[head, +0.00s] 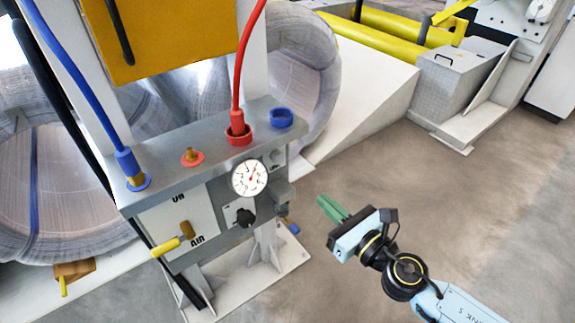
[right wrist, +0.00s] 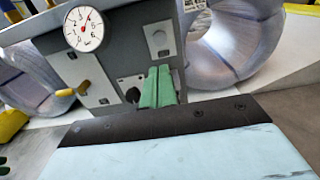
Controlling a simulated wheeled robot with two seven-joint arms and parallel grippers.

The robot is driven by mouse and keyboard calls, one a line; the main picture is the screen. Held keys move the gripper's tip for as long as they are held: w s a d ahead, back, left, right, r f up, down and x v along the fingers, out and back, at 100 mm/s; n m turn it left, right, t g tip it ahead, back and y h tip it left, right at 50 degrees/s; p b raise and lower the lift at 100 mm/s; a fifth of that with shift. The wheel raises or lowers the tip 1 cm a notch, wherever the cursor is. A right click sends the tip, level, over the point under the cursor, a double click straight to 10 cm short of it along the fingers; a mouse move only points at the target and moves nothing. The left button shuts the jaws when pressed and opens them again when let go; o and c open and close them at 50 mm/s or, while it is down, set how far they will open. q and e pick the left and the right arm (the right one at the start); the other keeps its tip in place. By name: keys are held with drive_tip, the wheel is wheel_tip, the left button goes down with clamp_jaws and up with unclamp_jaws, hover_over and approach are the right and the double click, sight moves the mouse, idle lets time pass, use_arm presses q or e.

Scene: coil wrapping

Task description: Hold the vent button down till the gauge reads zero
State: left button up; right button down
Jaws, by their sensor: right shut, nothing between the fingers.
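The white gauge (head: 249,178) with a red needle sits on the front of the grey valve block (head: 210,150). Its needle points up and right, off to one side of the dial; it also shows in the right wrist view (right wrist: 84,29). A black knob (head: 245,217) is below the gauge. A small round grey button (right wrist: 158,38) sits on a plate right of the gauge. No label shows which is the vent button. My right gripper (head: 330,208), with green fingers, is shut and empty, right of the block and apart from it. My left gripper is out of view.
A blue hose (head: 75,80) and a red hose (head: 245,60) plug into the block's top. A yellow-handled lever (head: 168,246) sticks out at its lower front. Wrapped coils (head: 305,60) stand behind. The floor (head: 400,175) right of the block is clear.

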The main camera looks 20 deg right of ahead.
sight(280, 160)
drive_tip(key=shift+w, duration=0.1)
